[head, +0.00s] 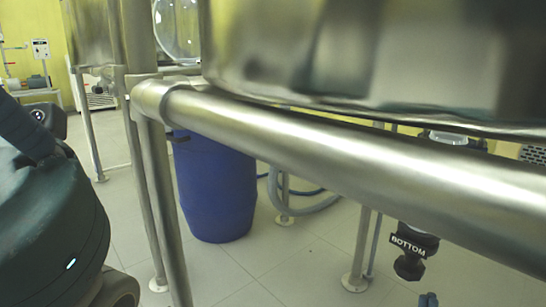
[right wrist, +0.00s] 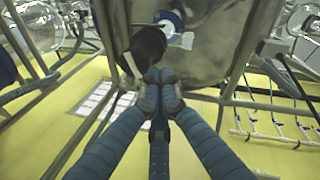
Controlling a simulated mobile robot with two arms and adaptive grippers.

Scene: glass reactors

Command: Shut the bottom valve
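The bottom valve (head: 410,266) is a black fitting with a "BOTTOM" label (head: 408,244), hanging below the steel frame at the right of the head view. In the right wrist view a black valve part (right wrist: 148,45) is just beyond my fingertips. My right gripper (right wrist: 158,82) has its blue-grey fingers brought together, with nothing visible between them. Whether the tips touch the black part is hard to tell. In the head view only the tips of the right gripper (head: 428,299) show at the bottom edge, below the valve. My left gripper is not in view.
A thick steel rail (head: 300,150) crosses in front of the valve, under a large steel vessel (head: 370,50). Frame legs (head: 361,250) stand left of the valve. A blue drum (head: 215,190) and grey hose (head: 300,208) are behind.

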